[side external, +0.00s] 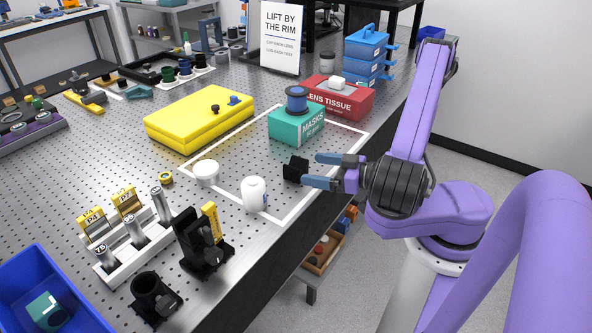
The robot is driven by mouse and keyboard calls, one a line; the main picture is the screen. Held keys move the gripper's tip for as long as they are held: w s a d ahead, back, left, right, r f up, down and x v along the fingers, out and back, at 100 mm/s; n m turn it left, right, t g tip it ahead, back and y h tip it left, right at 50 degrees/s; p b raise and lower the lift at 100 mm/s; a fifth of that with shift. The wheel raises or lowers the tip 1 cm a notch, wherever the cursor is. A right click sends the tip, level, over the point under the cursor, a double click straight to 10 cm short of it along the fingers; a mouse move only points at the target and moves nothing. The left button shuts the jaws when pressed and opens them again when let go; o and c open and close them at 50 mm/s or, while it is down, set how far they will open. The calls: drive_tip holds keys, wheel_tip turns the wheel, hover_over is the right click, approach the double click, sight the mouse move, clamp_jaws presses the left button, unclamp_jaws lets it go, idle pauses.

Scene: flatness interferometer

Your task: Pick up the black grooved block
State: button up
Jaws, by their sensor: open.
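A small black block (296,169) with a notched or grooved face sits near the right edge of the perforated table, inside the white taped outline. My gripper (317,170) comes in from the right with its two blue-grey fingers apart. The fingertips are close to the block's right side. I cannot tell from this one view whether the fingers touch it or lie around it.
A white bottle (254,194) and a white round lid or dish (206,172) stand left of the block. A teal masks box (297,125) with a blue spool stands behind it. A red lens tissue box (337,98) is farther back. The table's front edge (318,205) is close.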

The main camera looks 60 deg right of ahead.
sight(302, 167)
drive_tip(key=shift+x, duration=2.45)
drive_tip(key=c, duration=1.3)
